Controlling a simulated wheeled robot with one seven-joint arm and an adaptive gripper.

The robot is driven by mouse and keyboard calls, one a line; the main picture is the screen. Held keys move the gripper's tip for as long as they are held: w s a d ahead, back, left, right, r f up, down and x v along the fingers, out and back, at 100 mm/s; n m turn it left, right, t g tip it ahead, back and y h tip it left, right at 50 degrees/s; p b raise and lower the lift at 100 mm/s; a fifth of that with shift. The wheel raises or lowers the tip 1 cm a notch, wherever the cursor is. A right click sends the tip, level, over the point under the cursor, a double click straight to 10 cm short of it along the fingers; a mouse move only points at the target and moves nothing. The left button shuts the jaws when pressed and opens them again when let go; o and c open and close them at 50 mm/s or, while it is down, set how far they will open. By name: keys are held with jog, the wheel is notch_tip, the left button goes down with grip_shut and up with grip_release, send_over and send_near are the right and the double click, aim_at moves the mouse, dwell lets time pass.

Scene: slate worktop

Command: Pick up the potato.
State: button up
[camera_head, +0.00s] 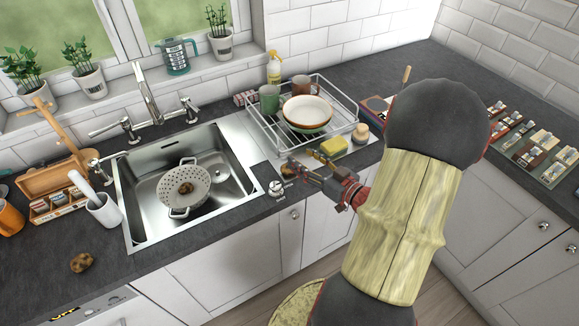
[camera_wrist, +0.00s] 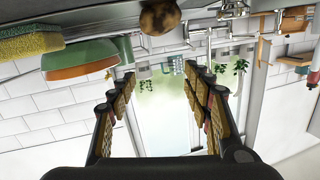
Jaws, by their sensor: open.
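A brown potato (camera_head: 82,263) lies on the dark worktop left of the sink. In the wrist view, which looks upside down, a brown potato (camera_wrist: 159,17) shows at the top middle, beyond my fingertips; I cannot tell if it is the same one. A small brown patch by the fingertips in the head view is partly hidden.
The steel sink (camera_head: 137,212) holds a grey colander (camera_head: 172,190). A dish rack (camera_head: 253,125) with a bowl (camera_head: 307,112) and mugs stands behind my gripper. A white pot (camera_head: 103,211) stands left of the sink. The front-left worktop is mostly clear.

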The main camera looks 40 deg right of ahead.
aim_at(300, 180)
jog(key=shift+s+a+r+t+y, duration=0.1)
jog(key=shift+s+a+t+y, duration=0.1)
jog(key=shift+s, duration=0.25)
jog(key=shift+s+a+t+y, duration=0.1)
jog(key=shift+s+a+t, duration=0.1)
jog(key=shift+s, duration=0.25)
jog(key=shift+s+f, duration=0.1)
jog(key=shift+f, duration=0.1)
jog(key=f+b, duration=0.1)
jog(key=f, duration=0.1)
jog(key=f+b, duration=0.1)
jog(key=f, duration=0.2)
jog(key=f+b, duration=0.1)
jog(key=f, duration=0.1)
jog(key=shift+w+f+b, duration=0.35)
jog(key=shift+w+r, duration=0.2)
jog(key=shift+w+a, duration=0.1)
jog(key=shift+w, duration=0.7)
jog(key=shift+w+b, duration=0.8)
jog(key=shift+w, duration=1.7)
jog(key=shift+c, duration=1.2)
jog(key=c, duration=0.7)
